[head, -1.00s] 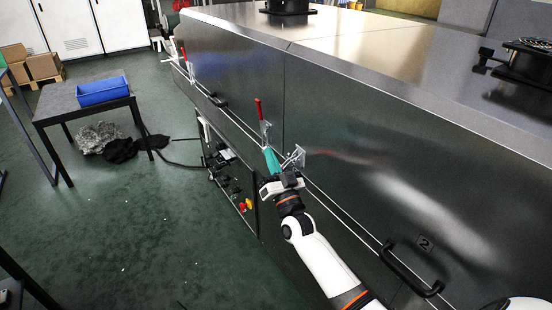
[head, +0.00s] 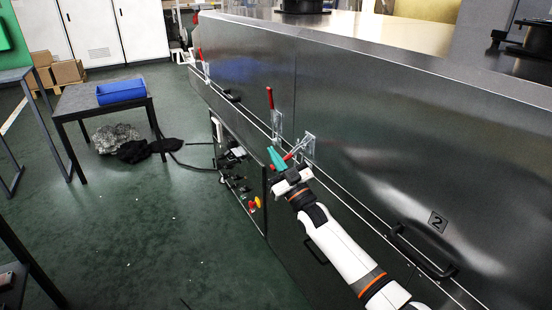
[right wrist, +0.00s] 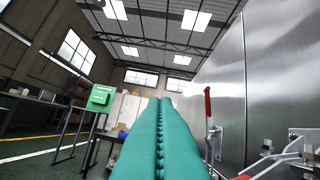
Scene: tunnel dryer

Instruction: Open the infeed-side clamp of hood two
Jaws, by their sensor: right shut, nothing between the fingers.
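Hood two is the large steel panel (head: 385,165) on the right, marked with a "2" plate (head: 437,222). Its clamp (head: 306,147) sits near the seam at the panel's left edge; its red-gripped lever (head: 291,156) slants out and down to the left, away from the panel. In the right wrist view the clamp (right wrist: 302,148) is at the right edge. My right gripper (head: 277,158), with teal fingers, is shut and empty beside the lever; whether they touch is unclear. Its closed fingers (right wrist: 160,140) fill the wrist view's middle. My left gripper is out of view.
A neighbouring clamp with an upright red handle (head: 270,98) stands just left of the seam. A black handle (head: 420,252) is on hood two's lower part. A table (head: 75,102) with a blue bin (head: 121,91) stands at left. Open green floor (head: 150,230) lies between.

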